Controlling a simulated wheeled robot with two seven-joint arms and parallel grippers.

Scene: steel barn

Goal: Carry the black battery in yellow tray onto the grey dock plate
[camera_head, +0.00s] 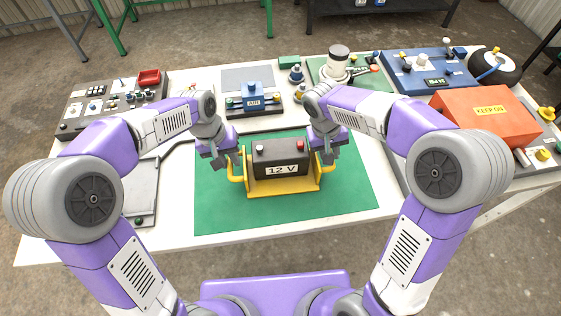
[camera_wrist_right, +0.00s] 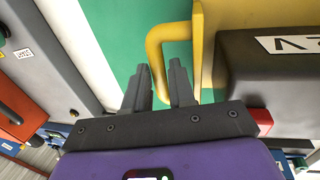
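The black battery (camera_head: 280,157), labelled 12 V, sits upright in the yellow tray (camera_head: 285,187) on a green mat (camera_head: 222,215). The right wrist view also shows the battery (camera_wrist_right: 270,80) and the tray's yellow handle loop (camera_wrist_right: 155,45). The grey dock plate (camera_head: 247,77) appears to be the bare flat rectangle behind, at the table's far side.
A small blue device (camera_head: 252,103) stands between the tray and the grey plate. Bottle-like items (camera_head: 297,74) stand right of the plate. An orange case (camera_head: 485,115) is at right, a control panel (camera_head: 110,103) at left. White table shows around the mat.

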